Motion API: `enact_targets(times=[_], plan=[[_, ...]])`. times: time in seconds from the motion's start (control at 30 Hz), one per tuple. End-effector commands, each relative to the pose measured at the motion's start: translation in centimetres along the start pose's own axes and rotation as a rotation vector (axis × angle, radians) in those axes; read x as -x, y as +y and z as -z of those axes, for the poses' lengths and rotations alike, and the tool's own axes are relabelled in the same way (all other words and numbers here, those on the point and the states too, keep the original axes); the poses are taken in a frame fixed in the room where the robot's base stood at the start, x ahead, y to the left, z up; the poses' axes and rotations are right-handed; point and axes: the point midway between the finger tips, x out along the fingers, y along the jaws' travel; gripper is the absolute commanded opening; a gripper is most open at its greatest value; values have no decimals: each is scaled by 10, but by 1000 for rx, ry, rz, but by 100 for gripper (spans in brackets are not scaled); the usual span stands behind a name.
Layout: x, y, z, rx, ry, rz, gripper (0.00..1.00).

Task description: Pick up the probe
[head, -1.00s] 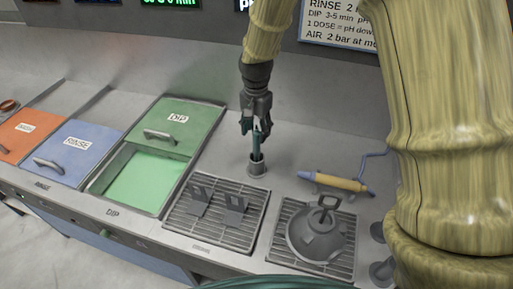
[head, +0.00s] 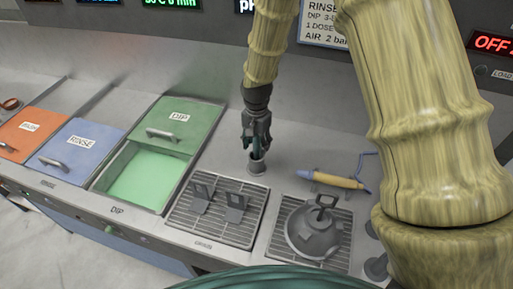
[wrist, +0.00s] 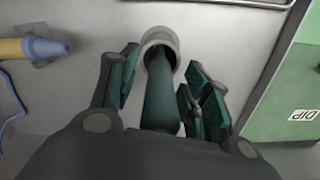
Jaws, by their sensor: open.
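The probe (wrist: 161,98) looks like a dark teal rod standing in a small grey round holder (head: 257,167) on the counter. In the wrist view the rod runs from between the fingers into the mouth of the holder (wrist: 158,37). My gripper (head: 256,145) is above the holder, pointing down, with its fingers on either side of the rod. In the wrist view my gripper (wrist: 163,88) is open, with gaps between the rod and the finger pads. The rod's upper end is hidden by the gripper.
A yellow-handled tool with a blue cord (head: 338,180) lies right of the holder. In front are a drain rack (head: 215,228) with two upright grey clips and a rack bearing a grey domed object (head: 316,232). The green DIP basin (head: 145,175) is to the left.

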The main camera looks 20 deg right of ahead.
Motion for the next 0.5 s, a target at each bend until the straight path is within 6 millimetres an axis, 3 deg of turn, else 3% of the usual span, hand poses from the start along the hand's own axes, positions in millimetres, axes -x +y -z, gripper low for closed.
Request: enact_targets(times=[0.1,0.33,0.5], plan=[[0,0,0,0,0,0,44],[0,0,0,0,0,0,2],[0,0,0,0,0,0,0]])
